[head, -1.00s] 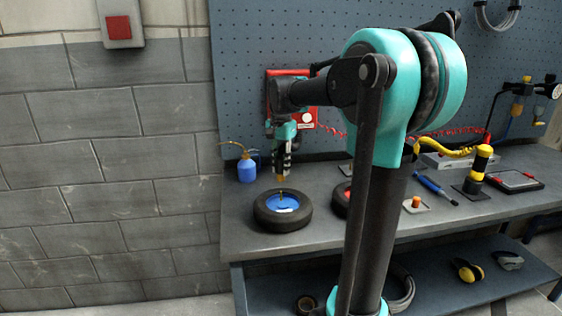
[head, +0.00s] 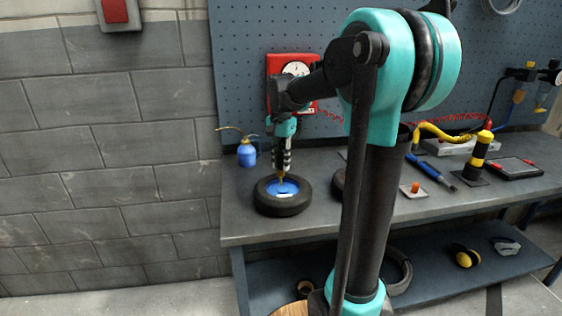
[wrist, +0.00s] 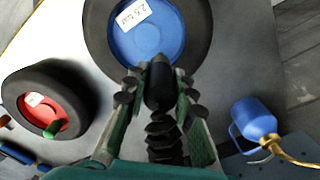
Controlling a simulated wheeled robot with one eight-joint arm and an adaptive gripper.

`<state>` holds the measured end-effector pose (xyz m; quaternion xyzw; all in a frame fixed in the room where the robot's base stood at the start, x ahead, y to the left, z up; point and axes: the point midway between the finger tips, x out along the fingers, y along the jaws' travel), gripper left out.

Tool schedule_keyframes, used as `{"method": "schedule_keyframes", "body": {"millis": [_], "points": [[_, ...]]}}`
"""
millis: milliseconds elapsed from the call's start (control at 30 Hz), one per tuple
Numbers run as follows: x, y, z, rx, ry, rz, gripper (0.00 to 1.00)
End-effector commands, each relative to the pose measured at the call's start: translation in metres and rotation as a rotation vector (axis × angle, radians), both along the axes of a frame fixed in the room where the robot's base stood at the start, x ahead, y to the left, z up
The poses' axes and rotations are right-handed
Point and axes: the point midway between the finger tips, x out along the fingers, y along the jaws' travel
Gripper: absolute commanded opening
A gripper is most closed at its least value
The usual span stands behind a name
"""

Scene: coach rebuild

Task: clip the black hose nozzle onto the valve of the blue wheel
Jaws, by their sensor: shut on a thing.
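The blue wheel is a black tyre (head: 283,208) with a blue hub (wrist: 150,42); it lies flat on the bench. A white "2.5 bar" label is on the hub in the wrist view. My gripper (head: 283,168) is upright above the hub in the head view. It is shut on the black nozzle (wrist: 159,88), with ribbed black hose below it in the wrist view. In the head view a small brass-coloured piece (head: 281,179) shows between the fingertips and hub. The nozzle hides the valve in the wrist view, and I cannot tell whether they touch.
A red-hubbed wheel (wrist: 48,105) lies beside the blue one, partly behind my arm in the head view. A blue oil can (head: 246,155) stands at the left. A red gauge box (head: 275,67) hangs on the pegboard. Yellow-black post (head: 480,150) stands farther right.

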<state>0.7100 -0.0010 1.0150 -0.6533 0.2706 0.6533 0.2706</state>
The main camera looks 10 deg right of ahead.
Motion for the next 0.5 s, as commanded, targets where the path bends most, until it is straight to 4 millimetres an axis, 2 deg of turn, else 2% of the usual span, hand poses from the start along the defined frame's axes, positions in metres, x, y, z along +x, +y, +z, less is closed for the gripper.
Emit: {"method": "schedule_keyframes", "body": {"millis": [500], "points": [[0.0000,0.0000,-0.0053,0.000,0.000,0.000,0.00]]}}
